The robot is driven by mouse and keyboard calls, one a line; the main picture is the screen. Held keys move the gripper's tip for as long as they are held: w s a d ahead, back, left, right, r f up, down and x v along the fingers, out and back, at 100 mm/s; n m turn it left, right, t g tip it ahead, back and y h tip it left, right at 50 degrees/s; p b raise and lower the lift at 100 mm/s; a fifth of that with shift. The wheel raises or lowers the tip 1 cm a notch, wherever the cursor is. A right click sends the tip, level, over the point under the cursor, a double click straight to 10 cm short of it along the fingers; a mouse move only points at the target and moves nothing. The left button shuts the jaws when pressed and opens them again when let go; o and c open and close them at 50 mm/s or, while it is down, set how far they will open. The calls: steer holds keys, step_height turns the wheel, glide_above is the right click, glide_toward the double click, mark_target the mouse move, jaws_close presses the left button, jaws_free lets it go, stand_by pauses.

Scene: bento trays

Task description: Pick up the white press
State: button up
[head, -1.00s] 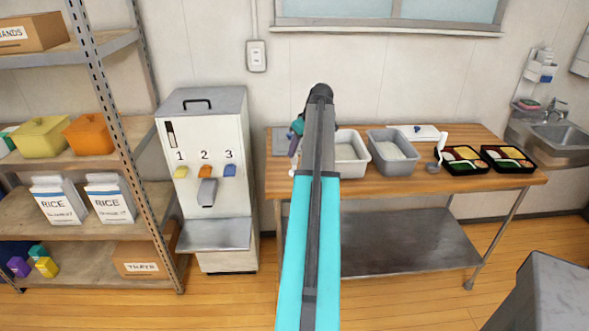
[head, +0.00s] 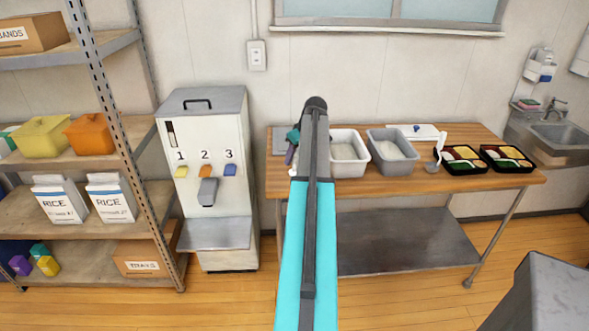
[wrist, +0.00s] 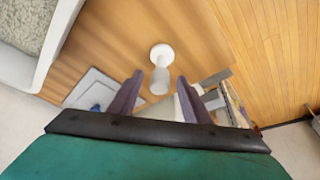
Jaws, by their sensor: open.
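The white press (wrist: 161,54) shows in the wrist view as a round white disc with a narrower white part, on the wooden table (wrist: 120,50). My gripper (wrist: 159,79) is open, its two purple fingers one on each side of the press's near part in the picture. I cannot tell whether they touch it or how far above it they are. In the head view my gripper (head: 291,150) is over the table's left end, partly hidden by my own arm. A small white patch below it may be the press.
Two black bento trays (head: 463,160) and a ladle (head: 440,145) lie farther right. A white dispenser (head: 205,130) stands left of the table. A white board (head: 416,131) lies at the back.

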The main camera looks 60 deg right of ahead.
steer(key=shift+p+x, duration=0.65)
steer(key=shift+x, duration=1.55)
steer(key=shift+w, duration=0.1)
steer(key=shift+r, duration=0.1)
jaws_close()
